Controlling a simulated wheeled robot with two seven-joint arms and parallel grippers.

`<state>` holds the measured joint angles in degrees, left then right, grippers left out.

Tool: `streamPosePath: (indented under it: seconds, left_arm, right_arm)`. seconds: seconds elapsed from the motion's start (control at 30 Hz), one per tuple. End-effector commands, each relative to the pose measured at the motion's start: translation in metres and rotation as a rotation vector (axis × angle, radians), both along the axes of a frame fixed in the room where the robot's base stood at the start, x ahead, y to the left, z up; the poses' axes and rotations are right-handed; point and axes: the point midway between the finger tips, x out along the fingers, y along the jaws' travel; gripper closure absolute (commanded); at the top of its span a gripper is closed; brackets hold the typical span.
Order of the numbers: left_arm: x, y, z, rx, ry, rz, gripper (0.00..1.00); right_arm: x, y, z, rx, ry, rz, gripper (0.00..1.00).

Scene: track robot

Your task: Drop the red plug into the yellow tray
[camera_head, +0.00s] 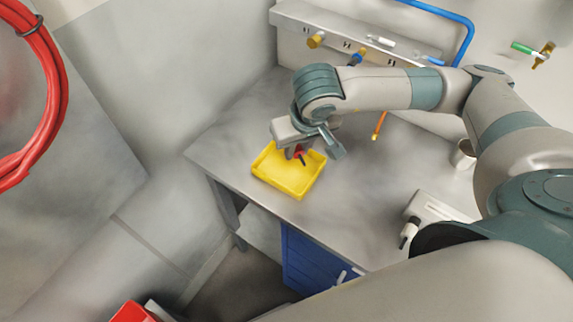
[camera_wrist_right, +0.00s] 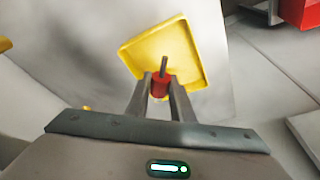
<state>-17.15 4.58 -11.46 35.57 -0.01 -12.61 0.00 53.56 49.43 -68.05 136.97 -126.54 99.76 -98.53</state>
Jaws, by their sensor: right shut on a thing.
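The yellow tray (camera_head: 286,182) lies on the grey worktop near its front left edge. It also shows in the right wrist view (camera_wrist_right: 190,42). My right gripper (camera_head: 304,150) is over the tray and points down. It is shut on the red plug (camera_wrist_right: 160,86), which shows between the two fingertips in the right wrist view with a dark pin sticking out towards the tray. In the head view the red plug (camera_head: 299,152) is partly hidden by the gripper. The plug appears to be above the tray floor; the exact height is hard to tell. My left gripper is not in view.
A wall panel (camera_head: 345,38) with several coloured fittings runs along the back of the worktop (camera_head: 240,135). A white device (camera_head: 440,208) and a light cup (camera_head: 464,154) stand at the right. A blue cabinet (camera_head: 306,262) is under the worktop. A red hose (camera_head: 52,90) hangs at the left.

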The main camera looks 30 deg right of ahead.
Motion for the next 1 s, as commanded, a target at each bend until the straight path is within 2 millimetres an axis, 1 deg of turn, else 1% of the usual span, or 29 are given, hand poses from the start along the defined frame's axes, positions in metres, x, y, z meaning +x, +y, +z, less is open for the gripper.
streamPosePath:
  seconds: [0.03, 0.1, 0.43, 0.57, 0.77, 1.0]
  left_arm:
    - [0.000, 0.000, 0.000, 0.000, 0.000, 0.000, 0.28]
    - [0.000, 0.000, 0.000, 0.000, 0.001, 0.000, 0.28]
    - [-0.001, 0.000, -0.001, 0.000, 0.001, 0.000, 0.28]
    - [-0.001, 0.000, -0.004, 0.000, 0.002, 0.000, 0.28]
    - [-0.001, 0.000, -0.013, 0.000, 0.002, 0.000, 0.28]
    - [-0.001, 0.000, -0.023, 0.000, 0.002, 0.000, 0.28]
  right_arm:
    - [0.000, 0.000, 0.000, 0.000, 0.000, 0.000, 0.72]
    - [0.000, 0.000, 0.000, 0.000, 0.000, 0.000, 0.57]
    - [0.000, 0.000, 0.001, 0.001, -0.001, 0.000, 0.57]
    - [-0.001, 0.001, 0.007, 0.002, -0.003, 0.002, 0.57]
    - [-0.007, 0.001, 0.026, 0.001, -0.005, 0.003, 0.57]
    - [-0.015, 0.001, 0.057, 0.002, -0.004, 0.001, 0.57]
